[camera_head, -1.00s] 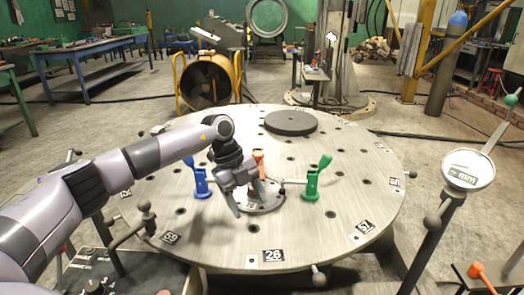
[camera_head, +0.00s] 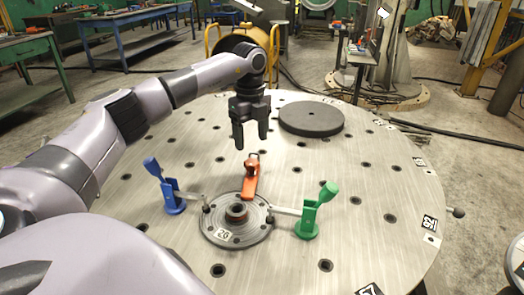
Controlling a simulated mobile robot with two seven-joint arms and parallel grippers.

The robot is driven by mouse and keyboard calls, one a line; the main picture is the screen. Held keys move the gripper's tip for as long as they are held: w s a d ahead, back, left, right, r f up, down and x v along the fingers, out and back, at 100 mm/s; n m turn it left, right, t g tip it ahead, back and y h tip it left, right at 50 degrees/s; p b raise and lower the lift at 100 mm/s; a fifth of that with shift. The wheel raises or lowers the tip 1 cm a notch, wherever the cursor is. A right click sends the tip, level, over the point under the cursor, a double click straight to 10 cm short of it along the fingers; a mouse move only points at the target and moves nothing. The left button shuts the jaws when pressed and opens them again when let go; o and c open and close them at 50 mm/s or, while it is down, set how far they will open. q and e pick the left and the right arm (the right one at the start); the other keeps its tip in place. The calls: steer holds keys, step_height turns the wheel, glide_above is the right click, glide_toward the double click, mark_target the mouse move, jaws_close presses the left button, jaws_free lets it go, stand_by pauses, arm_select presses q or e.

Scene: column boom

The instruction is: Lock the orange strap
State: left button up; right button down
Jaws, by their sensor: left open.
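The orange strap (camera_head: 251,177) stands on the far side of a round grey flange (camera_head: 237,229) on the round metal table. Its top end is raised and a small dark loop shows near it. My left gripper (camera_head: 251,142) is above and just behind the orange strap, pointing down. Its two dark fingers are apart with nothing between them, and it does not visibly touch the strap. A blue clamp (camera_head: 170,190) stands left of the flange and a green clamp (camera_head: 317,212) stands right of it, each with an arm reaching to the flange. My right gripper is not in view.
The round table top (camera_head: 380,235) has many holes and is mostly bare around the clamps. A dark grey disc (camera_head: 311,118) lies at its back right. A yellow-framed fan (camera_head: 236,42) and blue workbenches (camera_head: 140,22) stand beyond on the floor.

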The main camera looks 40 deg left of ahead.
mark_target(251, 161)
arm_select(q)
steer(key=shift+s+f+b, duration=0.1)
steer(key=shift+f+b, duration=0.2)
steer(key=shift+f, duration=3.25)
steer(key=c, duration=1.1)
